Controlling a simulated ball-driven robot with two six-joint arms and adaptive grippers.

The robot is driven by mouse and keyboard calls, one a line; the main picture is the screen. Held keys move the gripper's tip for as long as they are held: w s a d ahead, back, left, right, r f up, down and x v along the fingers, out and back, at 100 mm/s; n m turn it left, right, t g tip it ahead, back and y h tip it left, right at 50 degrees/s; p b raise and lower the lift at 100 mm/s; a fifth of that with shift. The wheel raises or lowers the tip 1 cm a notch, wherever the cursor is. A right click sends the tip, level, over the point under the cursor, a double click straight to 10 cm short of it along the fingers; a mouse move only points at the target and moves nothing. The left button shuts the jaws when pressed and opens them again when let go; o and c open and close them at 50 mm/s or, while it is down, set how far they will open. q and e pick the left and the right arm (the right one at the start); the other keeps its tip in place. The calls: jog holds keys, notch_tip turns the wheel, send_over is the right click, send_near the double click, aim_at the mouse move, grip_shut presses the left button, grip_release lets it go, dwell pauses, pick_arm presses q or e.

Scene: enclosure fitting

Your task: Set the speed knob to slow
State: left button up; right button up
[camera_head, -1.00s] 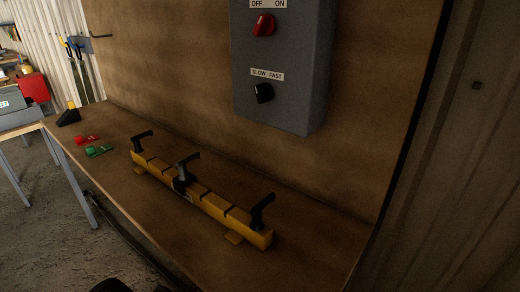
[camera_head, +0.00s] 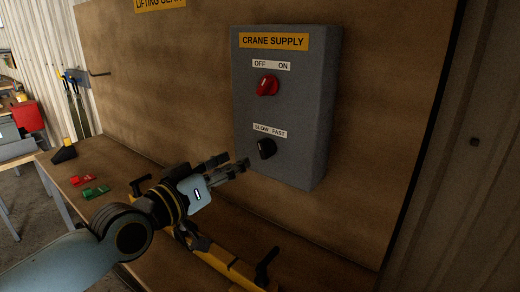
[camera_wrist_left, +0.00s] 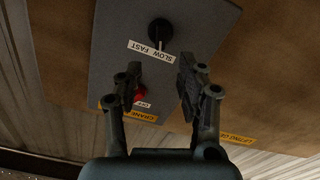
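The black speed knob (camera_head: 266,149) is on the grey crane supply box (camera_head: 310,135), below a white SLOW FAST label (camera_head: 270,130). It also shows in the left wrist view (camera_wrist_left: 160,31), where a pale mark on it points towards the label; I cannot tell which word it favours. My left gripper (camera_head: 236,163) is open and empty, just left of and slightly below the knob in the head view. In the left wrist view its fingers (camera_wrist_left: 158,70) are spread, with the knob beyond their tips, apparently not touched. My right gripper is in neither view.
A red OFF ON knob (camera_head: 267,85) sits above on the same box. A yellow bar with black handles (camera_head: 222,262) lies on the bench under my left arm. Red (camera_head: 82,179) and green (camera_head: 95,192) pieces lie at the bench's left.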

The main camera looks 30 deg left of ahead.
aim_at(260, 149)
pick_arm(q)
jog(key=w, duration=0.3)
jog(key=w+d+b, duration=0.1)
jog(key=w, duration=0.5)
jog(key=shift+w+d+f+b, duration=0.1)
jog(key=shift+w+d+b, duration=0.05)
jog(key=shift+w+b, duration=0.15)
jog(key=shift+s, duration=0.1)
jog(key=shift+c, duration=0.6)
grip_shut()
